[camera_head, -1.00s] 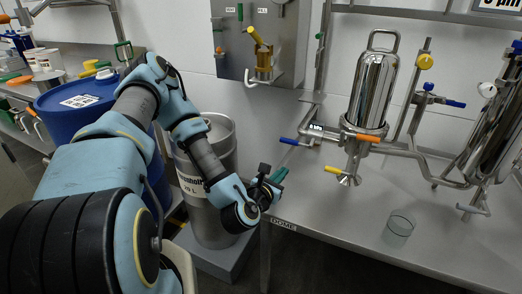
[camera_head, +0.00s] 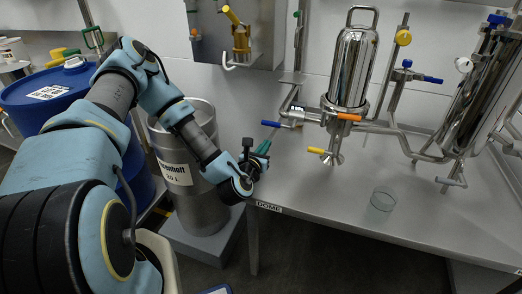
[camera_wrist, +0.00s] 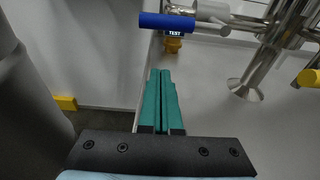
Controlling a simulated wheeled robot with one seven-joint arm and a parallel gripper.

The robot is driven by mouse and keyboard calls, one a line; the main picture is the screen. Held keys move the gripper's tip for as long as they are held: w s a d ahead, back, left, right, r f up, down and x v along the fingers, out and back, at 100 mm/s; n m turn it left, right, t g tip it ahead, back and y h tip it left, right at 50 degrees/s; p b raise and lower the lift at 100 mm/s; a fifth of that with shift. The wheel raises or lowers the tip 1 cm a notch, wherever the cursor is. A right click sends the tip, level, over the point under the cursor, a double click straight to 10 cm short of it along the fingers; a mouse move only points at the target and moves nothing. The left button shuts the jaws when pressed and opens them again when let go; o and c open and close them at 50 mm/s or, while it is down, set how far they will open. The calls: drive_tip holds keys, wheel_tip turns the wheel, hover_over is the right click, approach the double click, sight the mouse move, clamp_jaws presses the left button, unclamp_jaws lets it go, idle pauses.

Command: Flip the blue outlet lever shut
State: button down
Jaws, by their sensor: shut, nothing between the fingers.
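A blue lever (camera_head: 271,124) sticks out to the left from the pipe fitting at the foot of the left steel vessel (camera_head: 352,68). In the wrist view a blue lever (camera_wrist: 167,22) with a "TEST" label lies across the top, beyond my fingertips. My gripper (camera_head: 265,147) is just below the lever at the bench's left end. Its green fingers are shut together and empty, and in the wrist view (camera_wrist: 160,75) they point towards the lever with a gap between. I cannot tell from the label whether this is the outlet lever.
An orange lever (camera_head: 349,117) and a yellow lever (camera_head: 316,150) sit right of the blue one. Another blue lever (camera_head: 432,79) is farther right. A glass beaker (camera_head: 383,199) stands on the steel bench (camera_head: 330,215). A steel keg (camera_head: 200,205) stands close left of my gripper.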

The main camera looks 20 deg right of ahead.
drive_tip(key=x, duration=0.3)
drive_tip(key=shift+w+d, duration=0.25)
drive_tip(key=r, duration=0.2)
drive_tip(key=r+p, duration=0.1)
drive_tip(key=shift+s+a+r, duration=0.25)
drive_tip(key=shift+s+r, duration=0.05)
drive_tip(key=shift+r, duration=0.1)
drive_tip(key=shift+w, duration=0.1)
